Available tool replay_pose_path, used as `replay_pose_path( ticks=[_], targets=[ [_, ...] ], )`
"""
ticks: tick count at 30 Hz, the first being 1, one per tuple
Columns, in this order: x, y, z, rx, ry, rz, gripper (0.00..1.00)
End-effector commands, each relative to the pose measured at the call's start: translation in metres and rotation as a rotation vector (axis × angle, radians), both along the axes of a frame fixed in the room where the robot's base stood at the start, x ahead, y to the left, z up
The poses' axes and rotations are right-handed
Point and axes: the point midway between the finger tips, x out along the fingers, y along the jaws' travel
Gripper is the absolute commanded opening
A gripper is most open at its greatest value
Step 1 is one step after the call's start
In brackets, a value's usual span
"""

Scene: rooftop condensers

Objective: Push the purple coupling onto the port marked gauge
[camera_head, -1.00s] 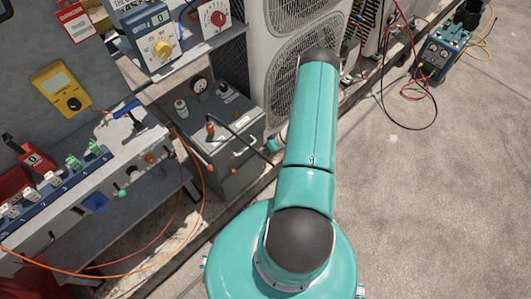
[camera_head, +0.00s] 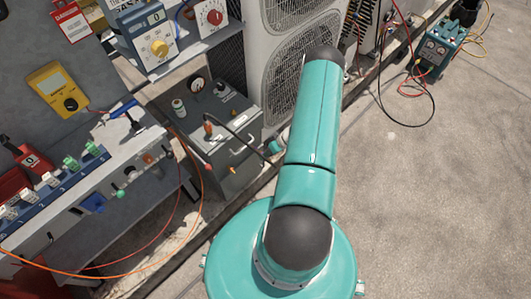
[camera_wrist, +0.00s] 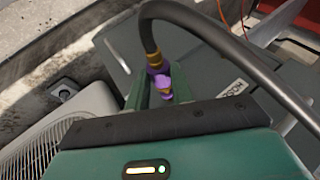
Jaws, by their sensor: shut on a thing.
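The purple coupling (camera_wrist: 162,82) sits at the end of a thick dark hose (camera_wrist: 225,42), with a brass-coloured collar just above it in the wrist view. My gripper (camera_wrist: 160,90) is shut on the coupling, a green finger on either side. The hose arches up and off to the right. In the head view my arm covers most of the gripper, and the coupling cannot be made out. I cannot make out a port marked gauge in either view.
A grey box (camera_head: 228,165) with a dial and handles stands left of my arm. A bench (camera_head: 75,215) with several coloured fittings is further left. Fan condensers (camera_head: 293,75) stand behind. The concrete floor on the right is mostly clear, apart from a teal machine (camera_head: 437,50) and its hoses.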

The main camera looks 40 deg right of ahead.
Motion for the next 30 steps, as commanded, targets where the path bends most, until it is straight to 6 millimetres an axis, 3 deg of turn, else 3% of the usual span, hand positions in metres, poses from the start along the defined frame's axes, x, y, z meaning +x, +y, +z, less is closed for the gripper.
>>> replay_pose_path(
  ticks=[21, 30],
  targets=[
    [-0.026, -0.001, 0.0, 0.001, 0.0, -0.002, 0.0],
    [-0.028, 0.0, 0.0, 0.0, 0.0, 0.0, 0.0]
  ],
)
